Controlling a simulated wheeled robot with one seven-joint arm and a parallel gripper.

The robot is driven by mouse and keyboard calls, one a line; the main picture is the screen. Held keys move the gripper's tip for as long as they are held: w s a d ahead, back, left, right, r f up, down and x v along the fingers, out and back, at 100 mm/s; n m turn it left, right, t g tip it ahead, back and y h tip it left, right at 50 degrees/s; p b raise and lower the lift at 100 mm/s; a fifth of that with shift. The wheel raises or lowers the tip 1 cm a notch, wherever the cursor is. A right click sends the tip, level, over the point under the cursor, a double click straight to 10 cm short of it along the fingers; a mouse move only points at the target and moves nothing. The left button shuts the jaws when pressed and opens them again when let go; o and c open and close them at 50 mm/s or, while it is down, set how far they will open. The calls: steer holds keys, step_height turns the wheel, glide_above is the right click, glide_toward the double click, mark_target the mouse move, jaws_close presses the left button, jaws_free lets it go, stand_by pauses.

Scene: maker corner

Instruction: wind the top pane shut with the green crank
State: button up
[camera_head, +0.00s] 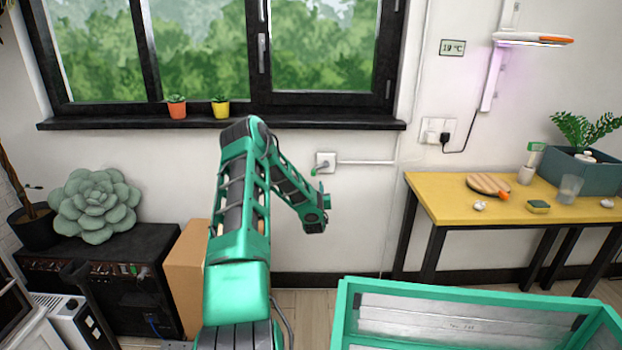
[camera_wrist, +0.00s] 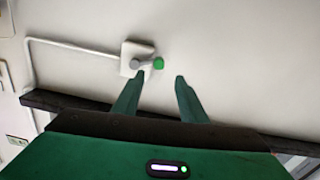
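The crank (camera_head: 314,171) is a small grey arm with a green knob, on a white wall box (camera_head: 326,158) under the window sill. In the wrist view the green knob (camera_wrist: 159,63) sticks out from the box (camera_wrist: 135,57) just beyond my fingertips, between their lines. My gripper (camera_wrist: 159,76) is open and empty, apart from the knob. In the head view my gripper (camera_head: 326,202) is below the box; its fingers are too small to read there. The window (camera_head: 255,55) shows its lower part; the top pane is out of view.
A conduit (camera_head: 368,162) runs right from the box. The dark sill (camera_head: 320,122) above holds an orange pot (camera_head: 177,109) and a yellow pot (camera_head: 220,109). A yellow table (camera_head: 450,207) stands right, a green-rimmed crate (camera_head: 460,291) in front. The wall around the crank is clear.

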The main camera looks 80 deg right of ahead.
mark_target(313, 175)
steer(key=d, duration=0.3)
steer(key=w+d, duration=0.1)
steer(key=d, duration=0.6)
steer(key=shift+w, duration=0.35)
steer(key=shift+c, duration=0.6)
jaws_close()
